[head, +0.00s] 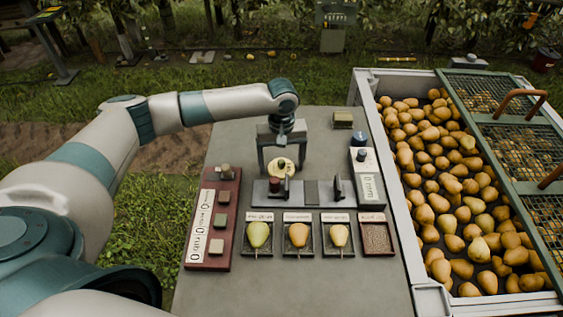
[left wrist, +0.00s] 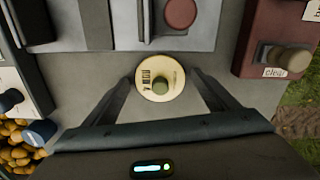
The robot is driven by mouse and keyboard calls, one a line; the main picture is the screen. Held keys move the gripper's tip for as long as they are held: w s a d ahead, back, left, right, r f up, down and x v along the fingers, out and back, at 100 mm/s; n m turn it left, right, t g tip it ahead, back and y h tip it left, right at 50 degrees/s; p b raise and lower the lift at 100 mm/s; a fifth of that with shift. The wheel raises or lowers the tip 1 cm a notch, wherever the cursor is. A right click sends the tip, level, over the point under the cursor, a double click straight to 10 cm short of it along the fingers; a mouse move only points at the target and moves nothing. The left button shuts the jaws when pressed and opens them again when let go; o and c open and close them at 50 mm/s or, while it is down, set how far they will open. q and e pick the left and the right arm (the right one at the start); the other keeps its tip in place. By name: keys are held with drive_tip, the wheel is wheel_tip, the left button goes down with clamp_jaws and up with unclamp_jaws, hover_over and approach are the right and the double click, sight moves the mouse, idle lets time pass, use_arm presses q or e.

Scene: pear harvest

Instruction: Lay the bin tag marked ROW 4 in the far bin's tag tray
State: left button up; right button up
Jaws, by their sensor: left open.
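A round cream tag (head: 276,165) with a knob lies on the grey table. I cannot tell which tray is the far bin's tag tray. A grey two-part plate (head: 262,194), bearing a dark red round piece (head: 276,184), lies just nearer. My right gripper is out of view.
A red-brown panel (head: 208,264) with several blocks stands left. A white device (head: 371,188) stands right. A pear-filled crate (head: 409,245) with a mesh lid (head: 495,95) adjoins the table. The table's front is clear.

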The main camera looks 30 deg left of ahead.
sight(282, 161)
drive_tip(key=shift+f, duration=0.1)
use_arm(q)
wheel_tip(282, 161, up, 12)
drive_tip(key=shift+b, duration=0.45)
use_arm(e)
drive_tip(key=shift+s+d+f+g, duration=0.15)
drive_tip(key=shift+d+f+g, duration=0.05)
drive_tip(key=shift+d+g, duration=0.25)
